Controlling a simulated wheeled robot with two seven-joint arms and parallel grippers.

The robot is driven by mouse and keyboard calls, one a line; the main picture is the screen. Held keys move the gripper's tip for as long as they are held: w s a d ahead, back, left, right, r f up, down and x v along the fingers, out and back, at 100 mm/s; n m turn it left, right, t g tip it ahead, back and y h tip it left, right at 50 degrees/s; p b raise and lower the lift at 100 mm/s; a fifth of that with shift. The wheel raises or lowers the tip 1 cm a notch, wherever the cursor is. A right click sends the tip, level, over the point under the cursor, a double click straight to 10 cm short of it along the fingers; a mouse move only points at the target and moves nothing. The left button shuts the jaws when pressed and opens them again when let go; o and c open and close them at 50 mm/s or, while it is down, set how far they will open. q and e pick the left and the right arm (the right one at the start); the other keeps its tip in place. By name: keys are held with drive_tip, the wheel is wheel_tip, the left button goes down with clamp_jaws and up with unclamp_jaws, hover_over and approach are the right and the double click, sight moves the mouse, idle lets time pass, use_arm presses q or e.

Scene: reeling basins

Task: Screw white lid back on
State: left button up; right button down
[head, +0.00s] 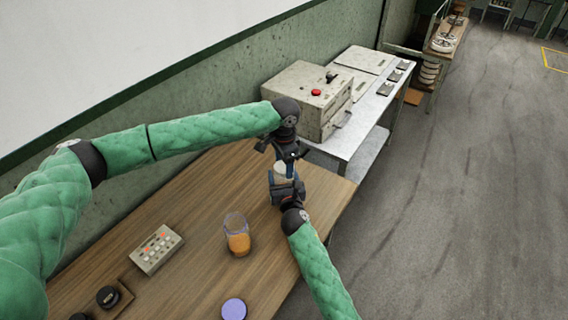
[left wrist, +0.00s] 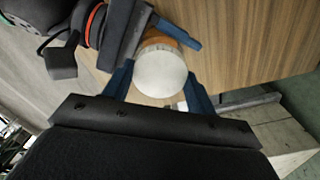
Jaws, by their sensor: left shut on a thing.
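The white lid (left wrist: 160,72) sits between the blue fingers of my left gripper (left wrist: 160,92) in the left wrist view, and the gripper is shut on it. In the head view my left gripper (head: 287,160) comes down from above on the white lid (head: 283,170). My right gripper (head: 283,187) is below it, closed around the sides of a jar with orange-brown showing at its top (left wrist: 174,36). The lid is over the jar's mouth. The jar is mostly hidden by the grippers, and I cannot tell whether the threads are engaged.
A glass jar with orange contents (head: 238,238) stands on the wooden table (head: 190,205). A purple lid (head: 234,309) lies near the front. A button box (head: 156,249) and dark round pieces (head: 108,296) are at left. A grey machine (head: 305,95) stands beyond the far end.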

use_arm(q)
drive_tip(key=m, duration=0.3)
drive_tip(key=shift+m, duration=0.4)
drive_tip(key=o, duration=1.2)
drive_tip(key=shift+c, duration=0.2)
wheel_tip(320, 180, up, 12)
use_arm(e)
drive_tip(key=shift+c, duration=1.3)
unclamp_jaws()
